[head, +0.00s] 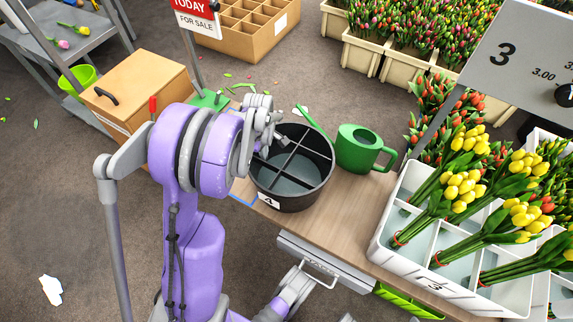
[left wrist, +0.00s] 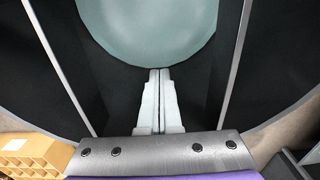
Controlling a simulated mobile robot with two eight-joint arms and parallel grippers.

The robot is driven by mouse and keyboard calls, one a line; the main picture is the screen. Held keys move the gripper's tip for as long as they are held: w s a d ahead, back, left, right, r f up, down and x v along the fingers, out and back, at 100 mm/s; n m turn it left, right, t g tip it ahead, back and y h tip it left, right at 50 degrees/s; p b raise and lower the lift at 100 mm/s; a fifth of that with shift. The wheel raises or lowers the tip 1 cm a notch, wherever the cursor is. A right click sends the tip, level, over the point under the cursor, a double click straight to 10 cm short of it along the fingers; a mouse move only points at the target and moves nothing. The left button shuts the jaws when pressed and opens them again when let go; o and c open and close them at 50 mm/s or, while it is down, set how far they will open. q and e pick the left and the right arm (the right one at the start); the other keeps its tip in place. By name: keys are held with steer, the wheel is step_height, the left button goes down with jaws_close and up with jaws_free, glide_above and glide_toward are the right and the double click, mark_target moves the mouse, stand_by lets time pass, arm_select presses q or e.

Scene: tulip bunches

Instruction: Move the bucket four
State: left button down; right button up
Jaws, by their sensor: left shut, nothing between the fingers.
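The black bucket four (head: 295,196) stands upright on the wooden table, near its left end, with a white "4" label on its front. Dividers split it into compartments with pale water at the bottom and no flowers in them. My left gripper (head: 283,142) is at the bucket's left back part, over its opening. In the left wrist view its fingers (left wrist: 158,100) are shut together with nothing between them. They point into one compartment of the bucket (left wrist: 95,55), with the water ahead. Whether they touch the bucket, I cannot tell.
A green watering can (head: 358,150) stands just right of the bucket. A white crate (head: 385,238) with yellow tulip bunches fills the table's right side. The table (head: 325,228) has bare wood in front. A sign post stands behind, and a cardboard box (head: 140,78) at the left.

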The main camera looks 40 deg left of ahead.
arm_select(q)
steer(key=s+a, duration=0.2)
steer(key=a, duration=0.9)
steer(key=s+a, duration=0.3)
steer(key=a, duration=0.9)
steer(key=shift+s, duration=0.3)
arm_select(e)
steer(key=shift+r, duration=0.1)
arm_select(q)
steer(key=shift+d, duration=0.1)
